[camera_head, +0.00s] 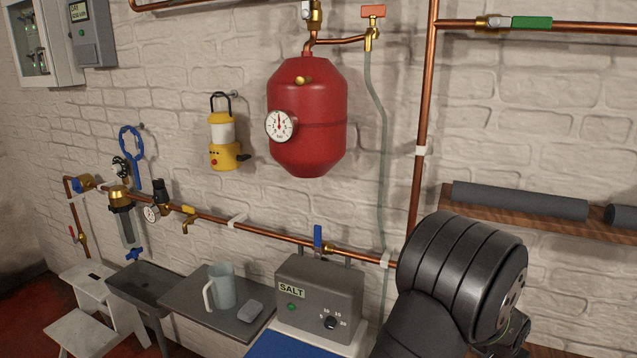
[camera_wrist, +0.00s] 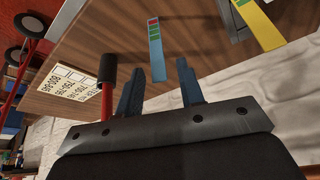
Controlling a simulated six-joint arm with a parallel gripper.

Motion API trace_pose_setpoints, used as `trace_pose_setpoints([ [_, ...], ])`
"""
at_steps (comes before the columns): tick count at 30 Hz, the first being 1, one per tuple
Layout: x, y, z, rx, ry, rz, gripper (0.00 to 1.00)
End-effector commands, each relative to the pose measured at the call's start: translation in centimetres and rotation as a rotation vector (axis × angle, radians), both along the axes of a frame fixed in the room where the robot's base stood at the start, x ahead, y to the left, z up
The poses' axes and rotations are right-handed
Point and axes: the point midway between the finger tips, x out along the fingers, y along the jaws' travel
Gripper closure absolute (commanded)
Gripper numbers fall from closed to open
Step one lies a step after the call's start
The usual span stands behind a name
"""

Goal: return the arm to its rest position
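My arm (camera_head: 462,278) shows as thick dark links at the lower right of the head view, in front of the wall and below the shelf. My gripper's fingertips do not show clearly there. In the wrist view my gripper (camera_wrist: 159,78) has two blue-grey fingers standing apart, with nothing held between them. The fingers point toward a brown wooden surface (camera_wrist: 215,70). A strip with coloured bands (camera_wrist: 156,50) lies beyond the gap between the fingers. A red rod with a black end (camera_wrist: 108,75) stands close to the left finger; whether they touch is unclear.
A yellow strip (camera_wrist: 258,22) and a printed label (camera_wrist: 70,92) show in the wrist view. In the head view, the grey SALT box (camera_head: 320,295), a jug (camera_head: 222,287), a copper pipe (camera_head: 424,110), and a wooden shelf (camera_head: 560,219) with dark tubes surround my arm.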

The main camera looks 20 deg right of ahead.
Motion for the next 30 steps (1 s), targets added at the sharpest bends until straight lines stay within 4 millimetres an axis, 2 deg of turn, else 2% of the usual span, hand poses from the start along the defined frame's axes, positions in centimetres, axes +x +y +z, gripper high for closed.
trace_pose_setpoints([
  [3,-0.2,0.0,2.5,-0.002,0.000,-0.001,0.65],
  [23,-11.7,2.1,9.2,0.000,0.000,-0.004,0.65],
  [30,-6.6,2.7,9.1,0.003,0.001,0.147,0.65],
])
